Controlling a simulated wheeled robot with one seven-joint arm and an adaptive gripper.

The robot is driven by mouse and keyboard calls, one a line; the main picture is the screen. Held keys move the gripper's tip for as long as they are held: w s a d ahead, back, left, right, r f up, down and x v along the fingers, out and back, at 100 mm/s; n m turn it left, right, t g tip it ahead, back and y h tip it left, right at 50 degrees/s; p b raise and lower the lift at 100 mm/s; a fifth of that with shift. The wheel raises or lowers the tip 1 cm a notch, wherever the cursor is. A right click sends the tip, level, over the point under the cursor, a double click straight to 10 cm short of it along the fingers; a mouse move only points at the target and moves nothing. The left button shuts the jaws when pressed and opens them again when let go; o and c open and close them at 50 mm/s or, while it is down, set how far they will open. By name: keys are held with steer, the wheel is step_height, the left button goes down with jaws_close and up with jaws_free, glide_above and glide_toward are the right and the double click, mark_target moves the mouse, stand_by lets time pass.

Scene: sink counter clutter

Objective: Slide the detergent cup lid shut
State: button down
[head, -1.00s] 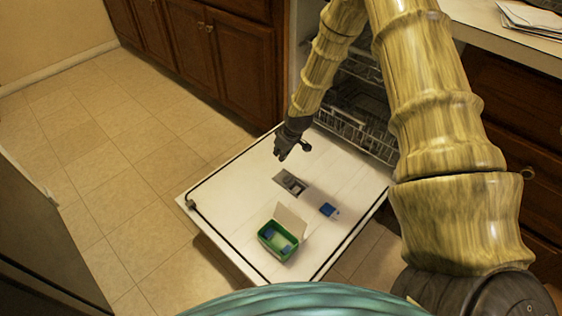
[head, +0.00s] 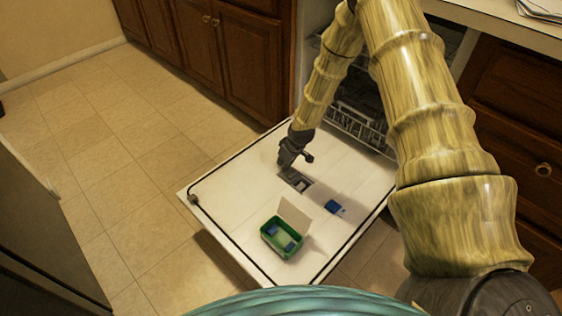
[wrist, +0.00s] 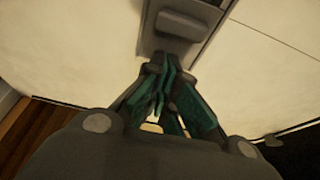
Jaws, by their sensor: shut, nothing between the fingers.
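The detergent cup (head: 298,182) is a grey unit set in the white inner face of the open dishwasher door (head: 240,215). In the wrist view its grey housing (wrist: 213,8) runs up from the fingertips, with a raised grey lid block (wrist: 182,22) on it. My gripper (head: 286,166) is shut and empty, low over the door at the cup's upper-left end. In the wrist view the closed fingertips (wrist: 158,66) are just below the lid block. I cannot tell whether they touch it. My gripper partly hides the cup in the head view.
A green box (head: 283,240) with a raised white flap and blue tablets inside stands on the door near its front edge. A blue tablet (head: 334,207) lies on the door right of the cup. The dishwasher rack (head: 358,125) is behind.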

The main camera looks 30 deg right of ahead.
steer(key=shift+s+d+f, duration=0.1)
steer(key=shift+s+d, duration=0.1)
steer(key=shift+s, duration=0.6)
